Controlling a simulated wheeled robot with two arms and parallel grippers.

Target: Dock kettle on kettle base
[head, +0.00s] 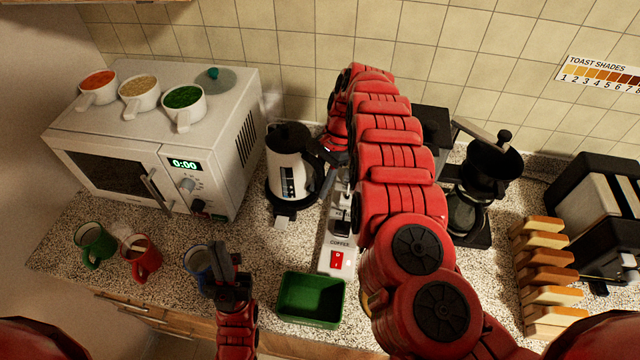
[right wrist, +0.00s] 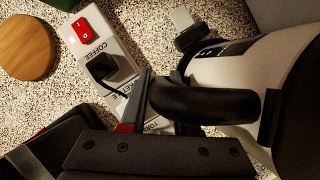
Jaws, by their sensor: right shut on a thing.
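The white and black kettle (head: 287,168) stands upright between the microwave and the power strip. My right gripper (head: 332,155) is at the kettle's right side, partly hidden by my own arm. In the right wrist view this gripper (right wrist: 165,112) is shut on the kettle's black handle (right wrist: 205,104), with the white kettle body (right wrist: 226,70) beside it. A small black part with a pale tab (head: 284,217) shows below the kettle's front.
The power strip (head: 342,262) with a red switch lies right of the kettle. A green tray (head: 311,299) is in front. The microwave (head: 160,140) stands left, with mugs before it.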

